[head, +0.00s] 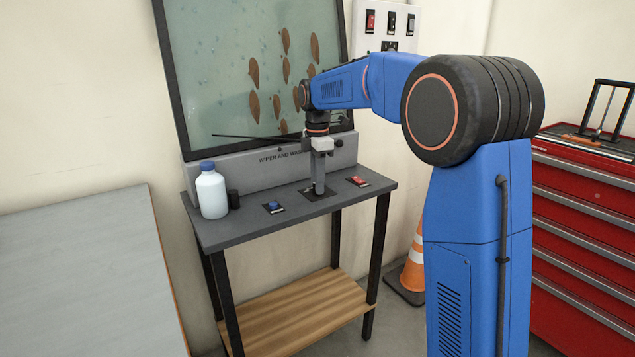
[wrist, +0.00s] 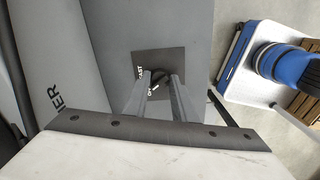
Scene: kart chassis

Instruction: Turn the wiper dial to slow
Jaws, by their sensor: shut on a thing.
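The wiper dial (wrist: 158,78) is a small dark round knob on a dark square plate (wrist: 174,58) in the wrist view. In the head view my gripper (head: 319,190) stands over the plate (head: 308,196) and hides the dial.
A blue button (head: 272,207) is left of the dial and a red switch (head: 358,181) right of it on the grey bench (head: 250,224). A white bottle (head: 212,193) and a black cylinder (head: 233,199) stand at the left end. The windscreen (head: 215,70) and wiper arm (head: 240,137) rise behind.

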